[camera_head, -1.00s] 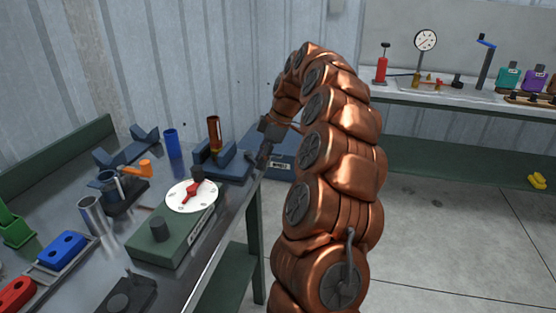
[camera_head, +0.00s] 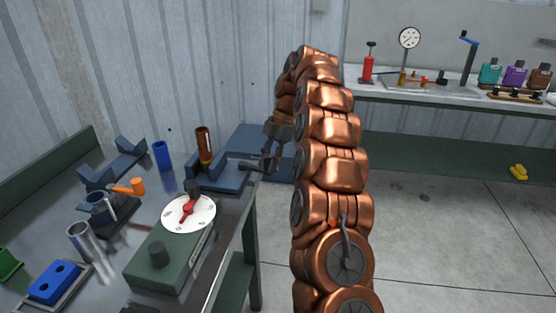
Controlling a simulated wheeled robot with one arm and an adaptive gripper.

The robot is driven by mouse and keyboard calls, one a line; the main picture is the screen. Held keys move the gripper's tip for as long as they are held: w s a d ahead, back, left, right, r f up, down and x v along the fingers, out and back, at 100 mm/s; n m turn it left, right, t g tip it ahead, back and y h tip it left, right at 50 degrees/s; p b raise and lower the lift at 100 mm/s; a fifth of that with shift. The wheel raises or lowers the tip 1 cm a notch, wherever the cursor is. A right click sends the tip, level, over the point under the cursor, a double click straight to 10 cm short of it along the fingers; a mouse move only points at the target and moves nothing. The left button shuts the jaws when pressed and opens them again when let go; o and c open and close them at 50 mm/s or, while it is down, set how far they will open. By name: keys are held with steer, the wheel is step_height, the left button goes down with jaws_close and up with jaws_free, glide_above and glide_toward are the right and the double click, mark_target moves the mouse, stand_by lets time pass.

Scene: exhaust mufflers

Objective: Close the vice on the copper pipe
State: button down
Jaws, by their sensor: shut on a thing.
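The copper pipe (camera_head: 204,140) stands upright in the blue vice (camera_head: 226,182) at the back right edge of the workbench. A yellowish band shows low on the pipe, between the vice jaws. I cannot tell whether the jaws touch it all round. My gripper (camera_head: 266,163) is at the right end of the vice, beyond the bench edge, shut on the vice handle (camera_head: 248,165). The fingertips are small and dark here, and most of the handle is hidden by them.
A green box with a white dial and red pointer (camera_head: 189,213) stands in front of the vice. A second bench (camera_head: 432,104) is at the back right.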

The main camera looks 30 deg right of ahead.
steer(key=shift+w, duration=0.1)
stand_by(0.3)
steer(key=c, duration=0.8)
jaws_free()
steer(key=shift+c, duration=0.2)
